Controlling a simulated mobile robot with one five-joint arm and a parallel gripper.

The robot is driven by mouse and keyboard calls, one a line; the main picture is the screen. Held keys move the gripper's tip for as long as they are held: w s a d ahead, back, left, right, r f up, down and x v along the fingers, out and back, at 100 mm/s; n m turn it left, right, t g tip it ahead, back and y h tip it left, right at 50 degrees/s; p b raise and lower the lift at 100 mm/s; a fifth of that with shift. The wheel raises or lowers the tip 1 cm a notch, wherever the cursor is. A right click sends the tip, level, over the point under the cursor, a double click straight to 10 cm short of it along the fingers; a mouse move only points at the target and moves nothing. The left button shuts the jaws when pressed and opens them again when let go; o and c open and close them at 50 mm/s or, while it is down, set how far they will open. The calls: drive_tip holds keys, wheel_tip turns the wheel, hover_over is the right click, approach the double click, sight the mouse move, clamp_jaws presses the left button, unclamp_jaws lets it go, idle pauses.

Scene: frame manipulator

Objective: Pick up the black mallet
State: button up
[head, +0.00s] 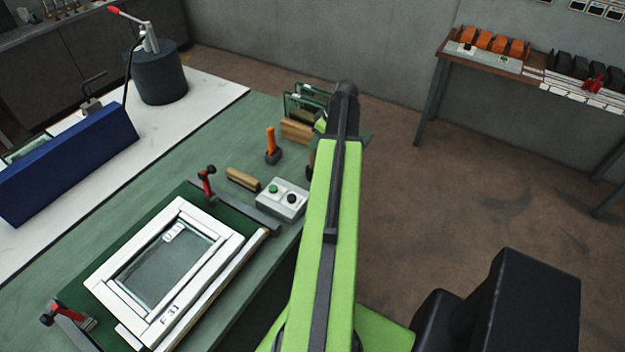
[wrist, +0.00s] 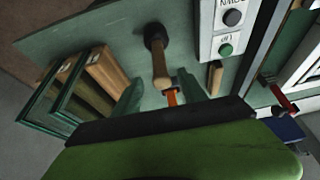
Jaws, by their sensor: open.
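A mallet with a black head (wrist: 155,36) and a light wooden handle (wrist: 161,72) stands on the green bench top in the wrist view. In the head view only a dark bit of it seems to show beside my arm, mostly hidden. My gripper (wrist: 160,79) is open and empty, its two green fingers on either side of the wooden handle, apart from it as far as I can tell. In the head view the gripper end is largely hidden behind my arm. A tool with an orange handle and black base (head: 271,147) stands nearby.
Glass panes in wooden blocks (head: 297,130) stand near the bench's far corner. A button box (head: 283,200), a wooden-backed brush-like piece (head: 243,179) and a clamped white window frame (head: 117,277) lie nearer. A blue box (head: 66,165) is at left.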

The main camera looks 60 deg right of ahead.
sight(313, 161)
drive_tip(key=b+x, duration=0.2)
drive_tip(key=x, duration=0.1)
drive_tip(key=shift+f, duration=0.4)
drive_tip(key=b+x, duration=0.5)
drive_tip(key=shift+a+f, duration=0.1)
drive_tip(key=shift+f, duration=0.1)
drive_tip(key=shift+r, duration=0.2)
clamp_jaws()
